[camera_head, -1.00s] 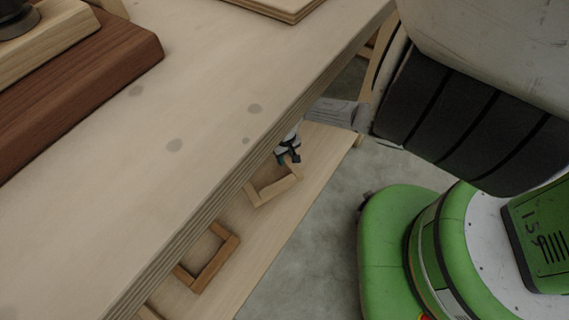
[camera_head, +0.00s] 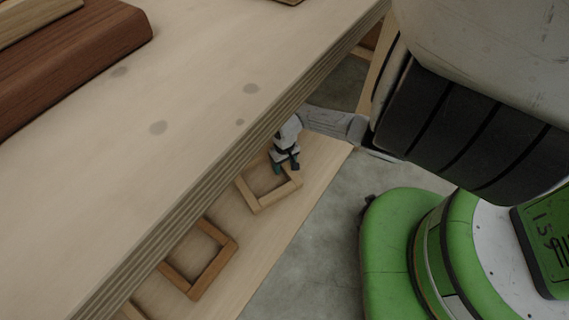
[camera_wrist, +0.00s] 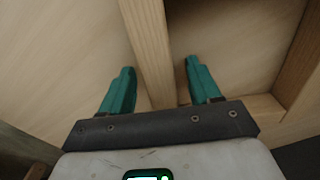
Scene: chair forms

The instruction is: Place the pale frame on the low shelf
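The pale frame (camera_head: 268,196) is a square of light wooden bars lying on the low shelf (camera_head: 310,195), under the edge of the upper board. My gripper (camera_head: 286,167) is at its far side in the head view. In the wrist view, my gripper (camera_wrist: 159,66) is open, with one teal finger on each side of a pale bar (camera_wrist: 147,45). Gaps show between the bar and both fingers. The bar's lower part is hidden behind the gripper body.
A browner frame (camera_head: 200,262) lies on the same shelf, nearer the bottom of the head view. The thick upper board (camera_head: 150,150) overhangs the shelf and carries a dark reddish wooden block (camera_head: 75,60). Grey floor (camera_head: 310,245) lies right of the shelf.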

